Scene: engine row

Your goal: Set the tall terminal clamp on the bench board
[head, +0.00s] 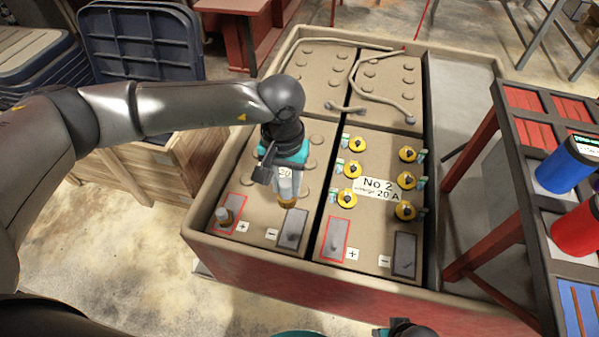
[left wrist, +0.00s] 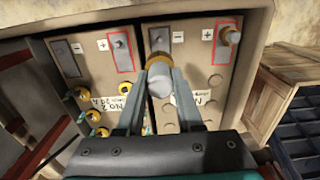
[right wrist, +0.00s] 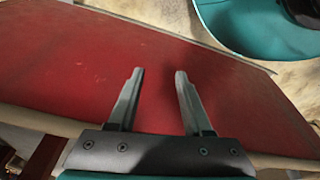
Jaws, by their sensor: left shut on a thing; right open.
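My left gripper (head: 287,180) is shut on a tall grey terminal clamp (head: 287,190) with a yellow collar at its lower end. It is over the front left battery, near the minus plate; I cannot tell whether it touches. The left wrist view shows the fingers (left wrist: 160,80) on both sides of the clamp (left wrist: 158,66). The bench board (head: 513,125) is at the right, with red and blue panels. My right gripper (right wrist: 153,85) is open and empty, facing the box's red side wall.
The battery box (head: 310,268) fills the middle, with cables across the back batteries and several yellow caps (head: 407,154) on the front right one. A blue can (head: 560,172) and a red can (head: 578,230) stand at the bench. A wooden crate (head: 165,165) is at left.

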